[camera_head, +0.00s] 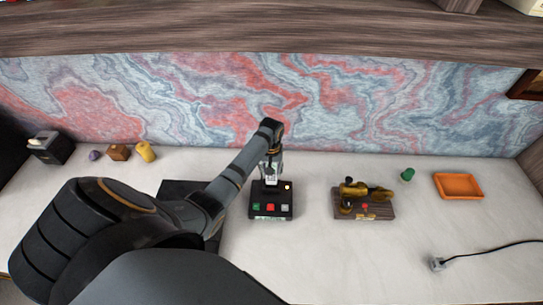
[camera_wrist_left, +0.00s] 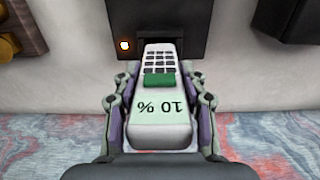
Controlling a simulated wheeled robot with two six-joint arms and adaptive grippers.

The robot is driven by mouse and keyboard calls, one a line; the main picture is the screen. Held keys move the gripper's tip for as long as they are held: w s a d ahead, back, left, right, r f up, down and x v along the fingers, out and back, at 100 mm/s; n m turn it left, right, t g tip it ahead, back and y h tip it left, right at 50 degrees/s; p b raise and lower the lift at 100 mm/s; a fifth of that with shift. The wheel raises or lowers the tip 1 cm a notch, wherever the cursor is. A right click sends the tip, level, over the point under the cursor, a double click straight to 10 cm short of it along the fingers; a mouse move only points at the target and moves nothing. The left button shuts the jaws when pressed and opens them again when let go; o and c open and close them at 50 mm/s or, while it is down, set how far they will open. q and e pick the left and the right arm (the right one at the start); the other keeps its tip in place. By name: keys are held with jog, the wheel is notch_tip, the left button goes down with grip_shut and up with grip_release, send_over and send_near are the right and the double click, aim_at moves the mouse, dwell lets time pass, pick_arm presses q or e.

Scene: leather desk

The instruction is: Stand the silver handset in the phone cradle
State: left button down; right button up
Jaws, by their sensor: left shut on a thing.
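The silver handset (camera_wrist_left: 160,110) is in my left gripper (camera_wrist_left: 160,105), with its keypad, green button and a screen reading "10 %" facing the wrist camera. The fingers are shut on its sides near the screen end. The phone cradle (camera_head: 270,212) is a black box with green, red and grey buttons and a small lit lamp. In the wrist view the handset's keypad end reaches the cradle's (camera_wrist_left: 190,38) dark recess; I cannot tell how deep it sits. In the head view my left gripper (camera_head: 271,160) is above the cradle's back, with the handset (camera_head: 272,172) partly hidden below.
A wooden stand (camera_head: 365,212) with a golden object stands right of the cradle. Further right are a green piece (camera_head: 408,174), an orange tray (camera_head: 458,186) and a cable plug (camera_head: 437,264). Small objects, including a yellow one (camera_head: 145,151), stand at the back left. The front right is mostly clear.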

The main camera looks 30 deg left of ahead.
dwell(0.3)
pick_arm(q)
jog(key=shift+r, duration=0.1)
jog(key=shift+p, duration=0.45)
dwell(0.3)
jog(key=shift+p, duration=0.4)
jog(key=shift+f+b, duration=1.2)
jog(key=shift+f, duration=0.95)
jog(key=c, duration=0.7)
grip_release()
jog(key=shift+o, duration=0.2)
